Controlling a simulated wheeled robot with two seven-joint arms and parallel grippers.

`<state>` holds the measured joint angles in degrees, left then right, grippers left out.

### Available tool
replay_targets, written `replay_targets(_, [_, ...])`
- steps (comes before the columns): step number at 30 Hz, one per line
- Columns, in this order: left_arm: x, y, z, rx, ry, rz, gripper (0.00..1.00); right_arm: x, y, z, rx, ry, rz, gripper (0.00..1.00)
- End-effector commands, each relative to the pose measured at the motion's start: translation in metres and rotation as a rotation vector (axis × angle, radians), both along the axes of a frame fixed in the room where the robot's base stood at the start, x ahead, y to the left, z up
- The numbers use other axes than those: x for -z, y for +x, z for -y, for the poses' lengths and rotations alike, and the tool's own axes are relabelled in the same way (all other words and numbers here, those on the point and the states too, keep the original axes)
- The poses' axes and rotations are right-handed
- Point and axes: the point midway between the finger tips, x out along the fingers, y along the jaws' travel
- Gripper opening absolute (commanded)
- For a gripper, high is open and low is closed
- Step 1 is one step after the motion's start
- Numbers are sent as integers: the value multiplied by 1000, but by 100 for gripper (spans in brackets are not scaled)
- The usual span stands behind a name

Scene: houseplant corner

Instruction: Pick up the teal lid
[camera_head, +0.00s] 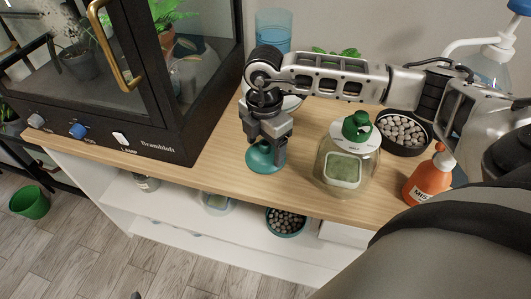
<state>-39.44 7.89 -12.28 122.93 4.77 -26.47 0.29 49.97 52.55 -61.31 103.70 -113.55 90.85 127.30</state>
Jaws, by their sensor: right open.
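The teal lid (259,161) lies on the wooden counter, left of the glass jar. My right gripper (265,147) points down directly over it, with its jaws open around the lid's upper part. The fingers hide the top of the lid, and I cannot tell whether they touch it. My left gripper is not in view.
A glass jar (328,178) with a green-knobbed top stands close on the right. A black glass cabinet (165,140) stands left. Bare counter (218,172) lies between cabinet and lid.

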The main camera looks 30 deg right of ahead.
Motion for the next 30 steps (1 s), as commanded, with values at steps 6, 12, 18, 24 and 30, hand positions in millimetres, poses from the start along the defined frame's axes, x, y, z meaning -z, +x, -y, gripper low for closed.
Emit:
replay_targets(6, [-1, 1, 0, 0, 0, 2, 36, 0, 0, 0, 0, 0, 0, 22])
replay_targets(12, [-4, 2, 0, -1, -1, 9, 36, 1, -1, 0, 0, -1, -4, 16])
replay_targets(18, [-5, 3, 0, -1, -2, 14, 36, 3, -2, 0, 0, -1, -8, 16])
replay_targets(24, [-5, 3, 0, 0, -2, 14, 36, 0, -3, 0, 0, -1, -10, 16])
replay_targets(30, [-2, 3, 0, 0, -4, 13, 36, -24, -1, 0, 0, -1, -5, 0])
